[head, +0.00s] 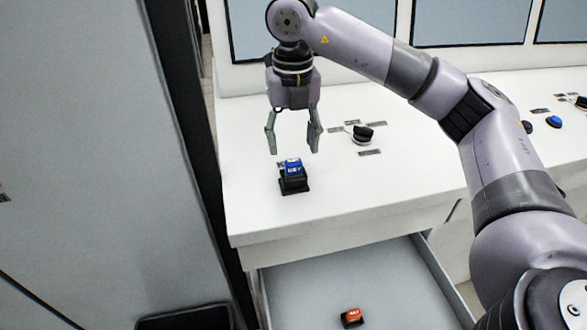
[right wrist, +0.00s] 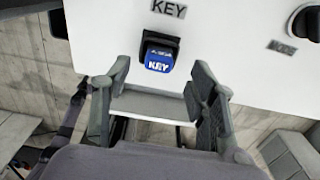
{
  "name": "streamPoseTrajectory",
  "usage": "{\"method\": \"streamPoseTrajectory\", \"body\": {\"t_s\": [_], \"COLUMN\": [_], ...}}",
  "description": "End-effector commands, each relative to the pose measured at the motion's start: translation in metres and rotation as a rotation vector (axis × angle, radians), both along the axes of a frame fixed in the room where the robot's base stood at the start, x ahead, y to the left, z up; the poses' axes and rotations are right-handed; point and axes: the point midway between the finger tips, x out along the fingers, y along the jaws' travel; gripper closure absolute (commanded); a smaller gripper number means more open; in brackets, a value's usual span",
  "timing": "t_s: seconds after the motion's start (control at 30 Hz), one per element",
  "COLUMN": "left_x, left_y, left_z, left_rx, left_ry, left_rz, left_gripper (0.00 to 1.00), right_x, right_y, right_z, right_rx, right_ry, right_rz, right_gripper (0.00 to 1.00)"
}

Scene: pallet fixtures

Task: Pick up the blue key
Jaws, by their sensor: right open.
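The blue key (head: 293,167) has a white label and sits in a black holder (head: 295,186) near the front left of the white console top. My right gripper (head: 294,150) points down just above the blue key, with its two fingers apart and nothing between them in the head view. In the right wrist view the blue key (right wrist: 160,63) shows just beyond the open fingertips, roughly centred between them, under a "KEY" label (right wrist: 169,7). My left gripper is not in view.
An orange block (head: 352,317) with a white label lies in the open drawer (head: 310,280) below the console. A black knob (head: 362,134) stands to the right of my gripper. A blue button (head: 554,121) is far right. A grey panel (head: 90,130) borders the left.

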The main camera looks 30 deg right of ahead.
Motion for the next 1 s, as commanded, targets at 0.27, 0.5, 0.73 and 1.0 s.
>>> {"method": "streamPoseTrajectory", "body": {"t_s": [0.27,0.5,0.73,1.0], "left_x": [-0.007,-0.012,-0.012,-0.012], "left_y": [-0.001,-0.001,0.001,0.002], "left_z": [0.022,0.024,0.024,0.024], "left_rx": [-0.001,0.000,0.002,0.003], "left_ry": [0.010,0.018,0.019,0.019], "left_rz": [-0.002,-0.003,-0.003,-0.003], "left_gripper": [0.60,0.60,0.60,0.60], "right_x": [-0.007,-0.006,-0.006,-0.006], "right_y": [0.001,0.002,0.002,0.002], "right_z": [-0.033,-0.053,-0.053,-0.053], "right_rx": [-0.001,0.001,0.001,0.000], "right_ry": [0.005,0.001,0.001,0.001], "right_rz": [0.001,0.001,0.001,0.001], "right_gripper": [0.47,0.47,0.51,0.69]}}
